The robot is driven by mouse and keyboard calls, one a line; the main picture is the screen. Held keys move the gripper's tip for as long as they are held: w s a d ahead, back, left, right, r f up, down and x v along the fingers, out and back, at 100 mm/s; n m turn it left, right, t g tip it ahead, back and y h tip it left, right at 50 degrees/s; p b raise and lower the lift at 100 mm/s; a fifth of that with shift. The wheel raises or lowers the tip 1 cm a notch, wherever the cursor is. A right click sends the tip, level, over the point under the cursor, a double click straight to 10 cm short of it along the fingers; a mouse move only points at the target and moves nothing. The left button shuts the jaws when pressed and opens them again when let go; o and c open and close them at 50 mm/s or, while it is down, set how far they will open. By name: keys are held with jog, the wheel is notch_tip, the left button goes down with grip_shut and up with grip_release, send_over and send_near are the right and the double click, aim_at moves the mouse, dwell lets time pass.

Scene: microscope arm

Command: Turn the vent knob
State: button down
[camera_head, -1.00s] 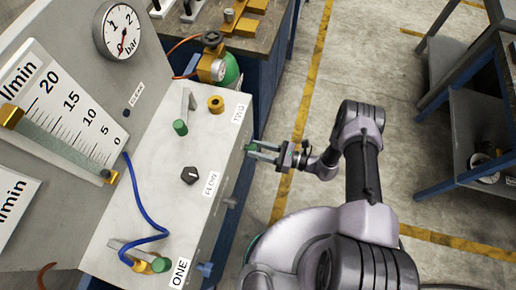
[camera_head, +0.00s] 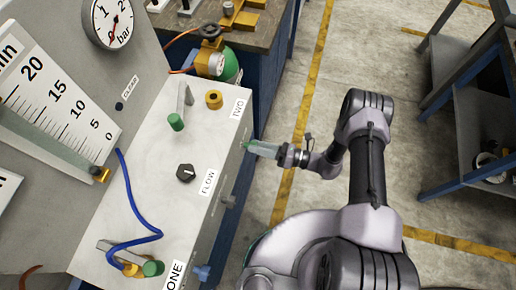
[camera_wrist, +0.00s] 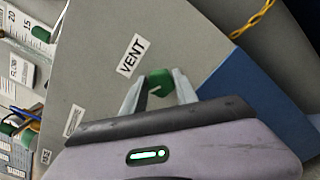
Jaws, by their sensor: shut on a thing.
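The vent knob is a green knob on the side face of the bench unit, and it shows in the wrist view (camera_wrist: 160,81) beside a white "VENT" label (camera_wrist: 132,55). A dark pointer mark shows on its face. My gripper (camera_wrist: 157,87) has its two fingers on either side of the knob and is shut on it. In the head view my gripper (camera_head: 259,148) reaches left to the unit's right-hand side face, and its fingers overlap edge-on. The knob is mostly hidden there by the fingers.
The pale panel top (camera_head: 160,185) carries a black flow knob (camera_head: 186,173), green-ended levers and a blue tube (camera_head: 138,205). A pressure gauge (camera_head: 107,22) stands at upper left. A blue-framed shelf (camera_head: 475,120) is at right. Open floor lies between.

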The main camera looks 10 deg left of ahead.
jog(key=m+b, duration=0.1)
jog(key=m, duration=0.3)
jog(key=m+b, duration=0.2)
jog(key=m, duration=0.2)
jog(key=m+b, duration=0.2)
jog(key=m, duration=0.2)
jog(key=shift+f, duration=0.25)
jog(key=shift+m, duration=0.3)
jog(key=c, duration=0.9)
grip_release()
jog(key=shift+c, duration=0.2)
jog(key=shift+d, duration=0.15)
jog(key=s+d+p, duration=0.1)
jog(key=d+p, duration=0.2)
jog(key=d, duration=1.4)
jog(key=shift+s, duration=0.15)
